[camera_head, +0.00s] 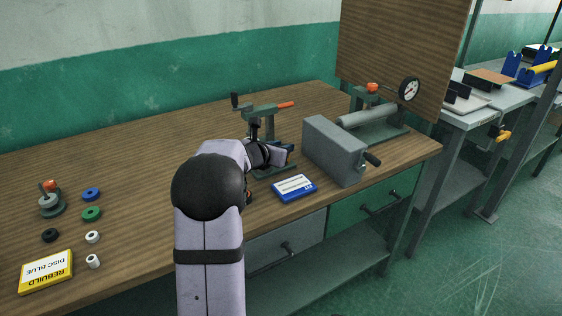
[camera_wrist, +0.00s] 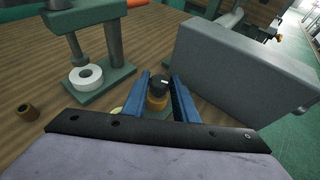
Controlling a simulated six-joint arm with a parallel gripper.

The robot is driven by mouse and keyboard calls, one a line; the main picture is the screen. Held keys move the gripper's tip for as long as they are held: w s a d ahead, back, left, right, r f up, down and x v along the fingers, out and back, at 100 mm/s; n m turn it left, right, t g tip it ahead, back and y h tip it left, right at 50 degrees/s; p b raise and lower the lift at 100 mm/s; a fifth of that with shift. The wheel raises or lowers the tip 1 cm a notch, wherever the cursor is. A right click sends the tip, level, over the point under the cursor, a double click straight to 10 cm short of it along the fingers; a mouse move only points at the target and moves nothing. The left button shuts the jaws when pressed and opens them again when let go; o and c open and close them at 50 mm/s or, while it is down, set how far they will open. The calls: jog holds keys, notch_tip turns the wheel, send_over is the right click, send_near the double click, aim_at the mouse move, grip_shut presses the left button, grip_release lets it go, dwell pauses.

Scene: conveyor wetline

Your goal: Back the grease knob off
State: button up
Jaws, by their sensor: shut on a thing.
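The grease knob (camera_wrist: 159,83) is a small dark knob with a white mark on a brass-coloured body (camera_wrist: 157,102), in the wrist view. My gripper (camera_wrist: 160,76) has its two blue fingers on either side of the knob and is shut on it. In the head view my arm's end is over the bench between the green press (camera_head: 262,113) and the grey box with a crank (camera_head: 334,150). The knob is hidden there behind my wrist.
A blue-and-white card box (camera_head: 294,188) sits near the bench's front edge. Several coloured rings and a yellow box (camera_head: 47,271) lie left. The bench's (camera_head: 150,150) back middle is clear.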

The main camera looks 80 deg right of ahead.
jog(key=n+t+b, duration=0.2)
jog(key=b, duration=0.2)
jog(key=s+n+t+b, duration=0.1)
jog(key=n+t+b, duration=0.1)
jog(key=b, duration=0.3)
jog(key=shift+f+t, duration=0.2)
jog(key=shift+t, duration=0.2)
jog(key=n+t+b, duration=0.2)
jog(key=shift+s+d+r+t+y+b, duration=0.1)
jog(key=shift+s+r+t+y+b, duration=0.1)
jog(key=shift+t+y+b, duration=0.1)
jog(key=shift+s+r+n+t+y+p, duration=0.15)
jog(key=shift+n+t+y+p, duration=0.25)
jog(key=shift+n+t, duration=0.65)
jog(key=shift+d+r+n+t+y+p, duration=0.1)
jog(key=shift+r+n+t+y+p, duration=0.1)
jog(key=shift+n+t+y+p, duration=0.5)
jog(key=n+t+y+p, duration=0.1)
jog(key=n+p, duration=0.1)
jog(key=p, duration=0.2)
jog(key=shift+d+t, duration=0.1)
jog(key=shift+t, duration=0.15)
jog(key=shift+n+p, duration=0.25)
jog(key=shift+p, duration=0.25)
jog(key=shift+f+t+y+p, duration=0.25)
jog(key=shift+t+y+p, duration=0.05)
jog(key=shift+t+y, duration=0.1)
